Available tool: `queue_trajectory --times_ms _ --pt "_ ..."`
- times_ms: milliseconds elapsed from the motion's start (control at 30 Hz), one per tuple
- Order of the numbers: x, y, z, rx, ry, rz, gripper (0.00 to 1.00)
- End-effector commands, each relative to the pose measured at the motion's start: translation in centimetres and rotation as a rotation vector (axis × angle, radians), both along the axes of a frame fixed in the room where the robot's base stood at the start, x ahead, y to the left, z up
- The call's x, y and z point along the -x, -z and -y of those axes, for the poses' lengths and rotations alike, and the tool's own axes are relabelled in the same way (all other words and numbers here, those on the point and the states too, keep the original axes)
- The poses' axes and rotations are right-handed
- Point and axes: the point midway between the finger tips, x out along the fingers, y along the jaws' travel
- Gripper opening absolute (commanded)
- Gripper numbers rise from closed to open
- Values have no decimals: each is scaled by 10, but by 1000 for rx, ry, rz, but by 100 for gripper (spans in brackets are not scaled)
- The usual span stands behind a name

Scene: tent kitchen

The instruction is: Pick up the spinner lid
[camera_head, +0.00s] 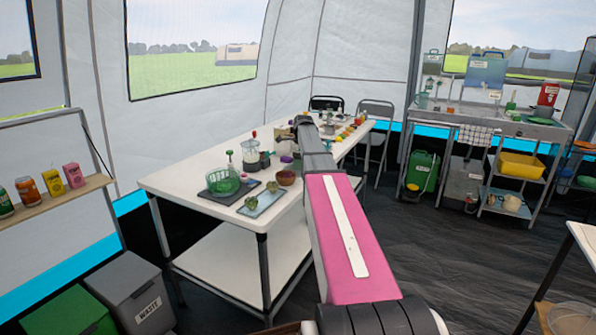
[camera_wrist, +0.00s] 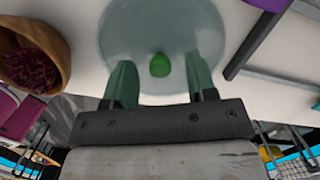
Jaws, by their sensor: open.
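The spinner lid (camera_wrist: 125,30) is a wide, round, translucent grey-blue disc with a small green knob (camera_wrist: 160,65) at its middle, lying over the white tabletop in the wrist view. I cannot tell whether the fingers touch the lid. In the head view my arm reaches over the long white table, and I cannot make out the fingers or the lid for certain.
A wooden bowl (camera_wrist: 62,40) with dark purple contents stands left of the lid in the wrist view. A dark bar-like edge (camera_wrist: 255,40) lies to the right. In the head view a green basket (camera_head: 222,181) and a pale blue board (camera_head: 262,202) sit at the table's near end.

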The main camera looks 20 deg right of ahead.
Motion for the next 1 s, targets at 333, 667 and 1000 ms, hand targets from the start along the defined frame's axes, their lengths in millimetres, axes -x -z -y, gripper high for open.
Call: queue_trajectory --times_ms 333,667,1000 --pt "-1 7 -1 0 0 1 32" --pt "0 7 0 0 0 1 0" --pt "-1 -24 0 1 0 3 0"
